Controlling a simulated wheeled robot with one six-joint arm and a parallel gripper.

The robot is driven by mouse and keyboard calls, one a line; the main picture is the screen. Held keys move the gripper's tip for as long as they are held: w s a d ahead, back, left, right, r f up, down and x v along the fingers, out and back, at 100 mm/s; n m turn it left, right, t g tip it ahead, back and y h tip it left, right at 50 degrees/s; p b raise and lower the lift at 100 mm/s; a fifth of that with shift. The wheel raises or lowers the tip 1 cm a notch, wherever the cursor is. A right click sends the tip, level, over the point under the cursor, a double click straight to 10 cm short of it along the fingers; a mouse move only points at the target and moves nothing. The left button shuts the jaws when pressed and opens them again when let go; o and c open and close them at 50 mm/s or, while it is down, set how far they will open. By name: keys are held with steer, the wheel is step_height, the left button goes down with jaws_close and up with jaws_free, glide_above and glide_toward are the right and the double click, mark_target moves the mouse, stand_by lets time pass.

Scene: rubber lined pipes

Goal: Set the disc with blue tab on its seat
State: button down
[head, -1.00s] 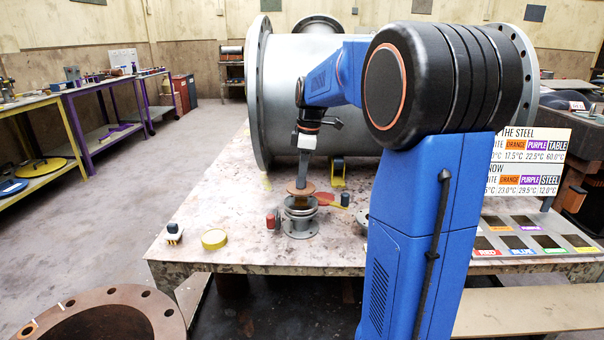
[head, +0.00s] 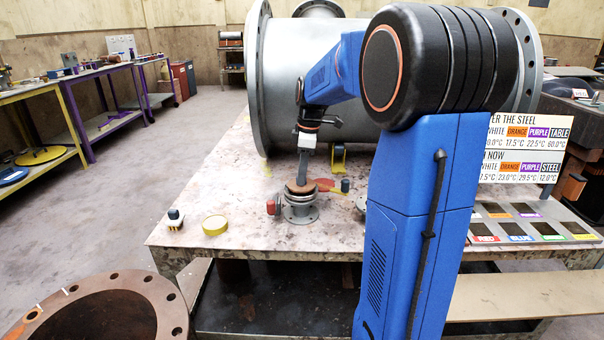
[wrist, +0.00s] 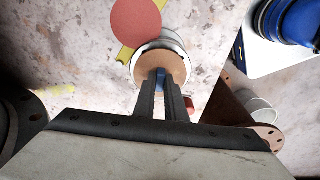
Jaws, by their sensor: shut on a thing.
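The brown disc (head: 300,187) lies roughly flat at the top of a short grey flanged pipe piece (head: 300,214) on the table. In the wrist view the disc (wrist: 178,66) is within the pale rim of the pipe piece (wrist: 160,45), and the rim shows along its far side. My gripper (head: 303,179) points down over the disc. Its fingers (wrist: 163,88) are shut on the blue tab (wrist: 161,76), which they partly hide. I cannot tell whether the disc touches its seat all round.
A red disc (wrist: 137,22) lies beyond, by a yellow piece. A red cylinder (head: 272,207), a dark blue one (head: 345,185), a yellow ring (head: 214,225) and a knob (head: 175,217) stand around. A large steel pipe (head: 300,90) blocks the back.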

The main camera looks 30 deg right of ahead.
mark_target(308, 184)
steer(key=shift+f, duration=0.35)
stand_by(0.6)
steer(key=c, duration=1.7)
jaws_free()
steer(key=shift+c, duration=0.2)
step_height(308, 184, up, 17)
steer(key=s+d, duration=0.1)
steer(key=shift+d, duration=0.35)
steer(key=shift+s+r, duration=0.1)
steer(key=s+a+f+m+t+h, duration=0.1)
steer(key=s+a+f+m, duration=0.2)
steer(key=s+a, duration=0.4)
steer(key=s+a+f+m+t, duration=0.1)
steer(key=s+a+f+m, duration=0.3)
steer(key=s, duration=0.4)
steer(key=s+a+f+m+t, duration=0.2)
steer(key=s+a+f+m, duration=0.2)
steer(key=s+f, duration=0.8)
steer(key=s+a, duration=0.2)
steer(key=shift+a+f, duration=0.3)
steer(key=shift+a, duration=0.05)
